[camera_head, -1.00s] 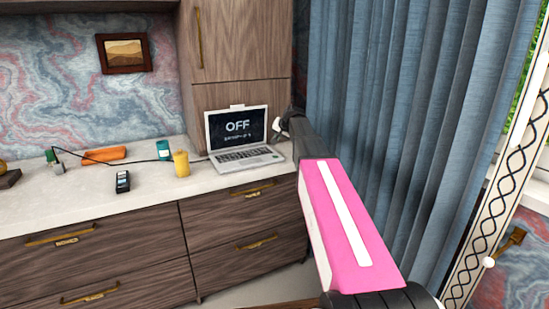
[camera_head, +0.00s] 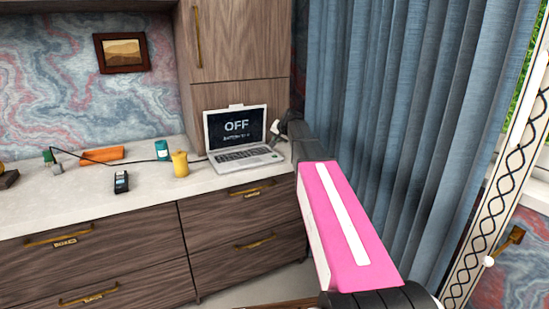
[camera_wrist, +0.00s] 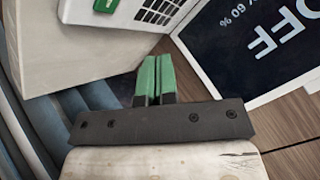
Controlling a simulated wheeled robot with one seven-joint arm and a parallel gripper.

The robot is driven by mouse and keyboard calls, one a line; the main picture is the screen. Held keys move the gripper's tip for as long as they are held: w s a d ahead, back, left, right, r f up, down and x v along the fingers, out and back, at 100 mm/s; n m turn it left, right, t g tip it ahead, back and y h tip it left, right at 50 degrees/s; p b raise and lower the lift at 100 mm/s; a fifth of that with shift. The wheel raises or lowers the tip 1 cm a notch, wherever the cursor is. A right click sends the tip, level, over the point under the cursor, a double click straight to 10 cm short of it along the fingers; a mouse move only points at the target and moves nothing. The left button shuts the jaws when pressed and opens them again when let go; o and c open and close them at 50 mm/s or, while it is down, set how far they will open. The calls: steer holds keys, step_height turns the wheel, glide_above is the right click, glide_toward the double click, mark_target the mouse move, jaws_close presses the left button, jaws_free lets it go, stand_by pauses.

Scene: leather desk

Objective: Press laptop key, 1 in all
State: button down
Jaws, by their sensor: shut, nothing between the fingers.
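The laptop (camera_head: 241,158) stands open at the right end of the counter. Its dark screen (camera_head: 237,128) reads "OFF" in white letters, with a smaller line below. In the wrist view the screen (camera_wrist: 262,45) appears turned over at the right, and part of the white keyboard deck (camera_wrist: 130,14) shows at the top. A green patch (camera_wrist: 106,5) lies on that deck. My gripper (camera_wrist: 157,58) has green fingertips held together, with nothing between them. It is near the laptop's right side; in the head view my gripper (camera_head: 276,131) is small and partly hidden. Contact with a key is not visible.
Left of the laptop, a yellow cup (camera_head: 180,164), a teal object (camera_head: 162,150), a dark handheld device (camera_head: 121,182) and an orange object (camera_head: 102,155) stand on the counter (camera_head: 75,205). A black cable runs among them. A blue curtain (camera_head: 400,100) hangs at the right.

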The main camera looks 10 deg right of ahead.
mark_target(276, 156)
steer(key=shift+f, duration=2.55)
steer(key=shift+f, duration=0.1)
steer(key=shift+f, duration=0.3)
steer(key=shift+f, duration=0.35)
stand_by(0.7)
steer(key=shift+r, duration=0.8)
steer(key=shift+r, duration=2.5)
